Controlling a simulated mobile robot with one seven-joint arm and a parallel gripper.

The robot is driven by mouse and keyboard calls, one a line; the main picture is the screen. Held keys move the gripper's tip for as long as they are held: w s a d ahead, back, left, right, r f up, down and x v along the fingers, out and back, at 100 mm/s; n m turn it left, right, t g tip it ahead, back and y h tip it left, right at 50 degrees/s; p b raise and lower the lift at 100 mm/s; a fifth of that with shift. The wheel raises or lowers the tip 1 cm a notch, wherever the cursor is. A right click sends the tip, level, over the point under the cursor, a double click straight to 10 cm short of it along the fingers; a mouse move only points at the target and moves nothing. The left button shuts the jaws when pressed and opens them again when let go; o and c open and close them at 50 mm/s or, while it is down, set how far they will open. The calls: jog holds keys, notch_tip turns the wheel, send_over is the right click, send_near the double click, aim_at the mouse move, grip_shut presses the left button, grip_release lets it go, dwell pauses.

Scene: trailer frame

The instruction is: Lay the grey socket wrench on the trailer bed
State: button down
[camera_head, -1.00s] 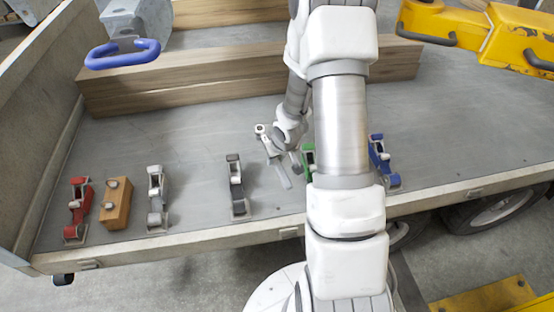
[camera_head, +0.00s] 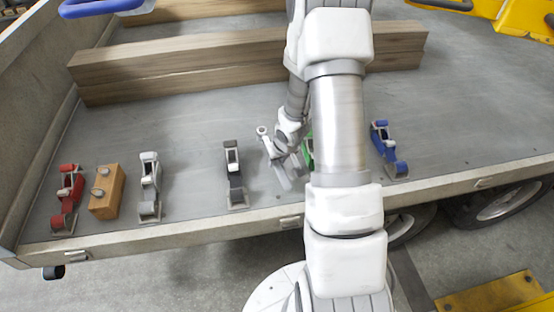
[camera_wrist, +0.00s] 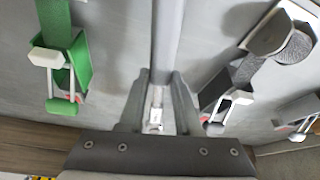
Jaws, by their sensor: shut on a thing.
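The grey socket wrench (camera_head: 265,140) shows in the head view between the grey-and-black ratchet and the green ratchet, at the front of the trailer bed (camera_head: 190,122). My gripper (camera_head: 284,158) is shut on it, partly hidden by my arm. In the wrist view the wrench shaft (camera_wrist: 167,40) runs up from between the two dark fingers of my gripper (camera_wrist: 160,100), with the bed behind it. The wrench is over or on the bed; I cannot tell whether it touches.
A green ratchet (camera_wrist: 66,62) and a grey-and-black ratchet (camera_wrist: 240,70) flank the gripper. Left along the bed are a white-grey ratchet (camera_head: 150,185), a wooden block (camera_head: 106,193) and a red ratchet (camera_head: 68,198). A blue ratchet (camera_head: 388,150) is right. Wooden beams (camera_head: 180,75) lie behind.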

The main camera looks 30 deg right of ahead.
jog(key=shift+f+b, duration=1.2)
jog(key=shift+f, duration=0.2)
dwell(0.4)
grip_release()
dwell(0.6)
jog(key=p+v, duration=0.7)
jog(key=v, duration=1)
jog(key=shift+r+p, duration=0.25)
jog(key=shift+p, duration=0.15)
jog(key=shift+s, duration=0.15)
